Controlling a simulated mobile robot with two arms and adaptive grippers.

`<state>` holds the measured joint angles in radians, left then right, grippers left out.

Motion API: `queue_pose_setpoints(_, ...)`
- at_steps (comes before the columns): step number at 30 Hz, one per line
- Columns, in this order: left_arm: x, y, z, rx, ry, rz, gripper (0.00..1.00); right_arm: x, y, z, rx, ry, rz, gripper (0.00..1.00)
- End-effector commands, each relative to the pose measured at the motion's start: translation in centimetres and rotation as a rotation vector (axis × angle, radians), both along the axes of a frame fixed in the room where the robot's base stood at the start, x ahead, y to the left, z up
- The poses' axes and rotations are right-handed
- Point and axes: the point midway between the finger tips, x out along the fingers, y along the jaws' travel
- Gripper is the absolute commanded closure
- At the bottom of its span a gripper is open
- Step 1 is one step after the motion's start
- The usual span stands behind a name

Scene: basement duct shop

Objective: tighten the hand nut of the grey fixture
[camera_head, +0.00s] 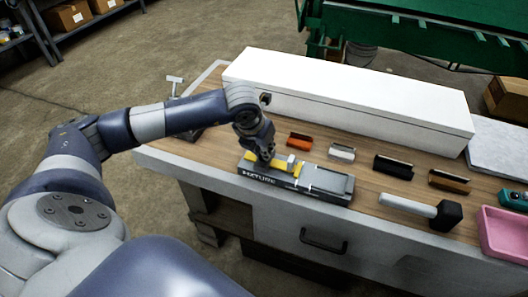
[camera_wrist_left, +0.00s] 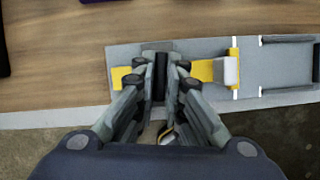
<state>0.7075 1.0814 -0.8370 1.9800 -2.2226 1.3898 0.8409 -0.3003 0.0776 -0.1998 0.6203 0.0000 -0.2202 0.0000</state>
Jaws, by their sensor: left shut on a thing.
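The grey fixture (camera_head: 322,184), with "FIXTURE" lettered on its front, lies near the front edge of the bench. A yellow bar runs along it, and it also shows in the left wrist view (camera_wrist_left: 275,75). My left gripper (camera_head: 265,158) reaches down onto the fixture's left end. In the left wrist view, the gripper (camera_wrist_left: 160,75) is shut over the yellow bar (camera_wrist_left: 205,70), on a dark part between its fingers. This part seems to be the hand nut, mostly hidden by the fingers. My right gripper is not in view.
Small orange (camera_head: 299,141), white (camera_head: 342,152), black (camera_head: 393,165) and brown (camera_head: 449,181) pieces lie in a row behind the fixture. A long white box (camera_head: 350,100) stands at the back. A black-headed mallet (camera_head: 420,208) and a pink tray (camera_head: 503,232) are to the right.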

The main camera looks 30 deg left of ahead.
Motion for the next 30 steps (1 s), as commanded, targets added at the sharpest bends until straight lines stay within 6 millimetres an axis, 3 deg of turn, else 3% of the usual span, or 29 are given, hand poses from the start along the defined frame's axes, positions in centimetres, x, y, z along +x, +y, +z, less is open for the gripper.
queue_pose_setpoints(1, 0.0, 0.1, -0.6, 0.000, -0.002, -0.035, 1.00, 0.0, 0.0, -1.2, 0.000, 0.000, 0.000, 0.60)
queue_pose_setpoints(12, 0.1, 0.3, -0.5, -0.001, -0.002, -0.375, 1.00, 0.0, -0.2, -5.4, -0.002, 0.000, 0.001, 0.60)
queue_pose_setpoints(30, 0.3, 0.5, -0.1, -0.004, -0.003, -0.944, 1.00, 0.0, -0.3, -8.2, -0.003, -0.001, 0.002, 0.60)
